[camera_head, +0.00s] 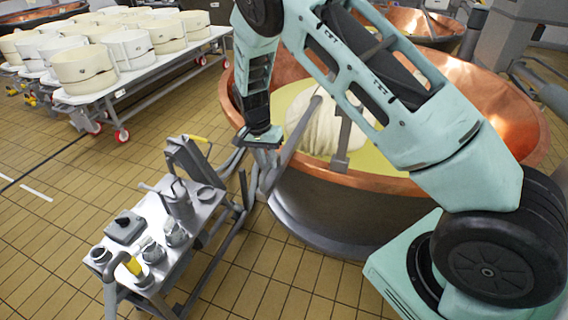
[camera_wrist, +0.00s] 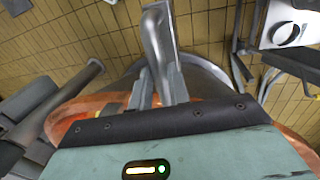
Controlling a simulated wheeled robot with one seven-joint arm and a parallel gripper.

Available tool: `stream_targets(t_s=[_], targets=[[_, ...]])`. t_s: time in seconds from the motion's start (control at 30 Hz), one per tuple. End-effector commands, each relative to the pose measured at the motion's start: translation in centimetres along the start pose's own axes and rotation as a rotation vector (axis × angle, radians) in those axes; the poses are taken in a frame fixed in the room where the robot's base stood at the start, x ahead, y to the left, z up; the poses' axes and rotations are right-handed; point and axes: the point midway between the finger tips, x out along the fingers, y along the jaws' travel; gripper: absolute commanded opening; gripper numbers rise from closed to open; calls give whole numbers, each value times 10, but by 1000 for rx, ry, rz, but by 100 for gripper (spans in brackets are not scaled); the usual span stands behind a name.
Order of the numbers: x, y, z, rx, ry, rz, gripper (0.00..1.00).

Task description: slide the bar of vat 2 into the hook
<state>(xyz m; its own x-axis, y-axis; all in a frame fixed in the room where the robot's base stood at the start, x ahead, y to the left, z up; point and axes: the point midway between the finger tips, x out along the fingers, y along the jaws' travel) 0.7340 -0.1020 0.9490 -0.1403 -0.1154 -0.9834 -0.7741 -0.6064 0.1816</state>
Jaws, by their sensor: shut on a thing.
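The copper vat (camera_head: 335,222) in front of me holds yellow liquid and a whitish bundle (camera_head: 322,122). A grey metal bar (camera_head: 301,128) slants from over the vat across its left rim. My gripper (camera_head: 262,162) is at the vat's left rim, pointing down, shut on the bar near its lower end. In the wrist view the bar (camera_wrist: 156,35) shows as a shiny metal length at my fingers (camera_wrist: 158,88). A grey upright bracket (camera_head: 342,145) stands at the vat's near rim. I cannot tell whether it is the hook. My wrist hides part of the grip.
A small grey cart (camera_head: 165,235) with jars and tools stands close left of the vat. A white table (camera_head: 150,65) with several round cheese moulds is at the back left. Another copper vat (camera_head: 415,22) is behind. Tiled floor is clear at the left.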

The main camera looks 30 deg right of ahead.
Motion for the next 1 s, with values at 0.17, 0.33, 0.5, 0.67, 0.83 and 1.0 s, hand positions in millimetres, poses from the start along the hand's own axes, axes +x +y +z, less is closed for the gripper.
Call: stream_targets(t_s=[0.17, 0.33, 0.5, 0.67, 0.83, 1.0], targets=[[0, 2, 2, -3, -7, 9, 0], [1, 5, 2, -2, -8, 14, 40], [1, 5, 0, -1, -7, 14, 40], [-2, 5, 0, 0, -6, 13, 40], [-22, 3, -1, 0, -3, 9, 40], [-60, 3, 0, -2, -3, 8, 40]])
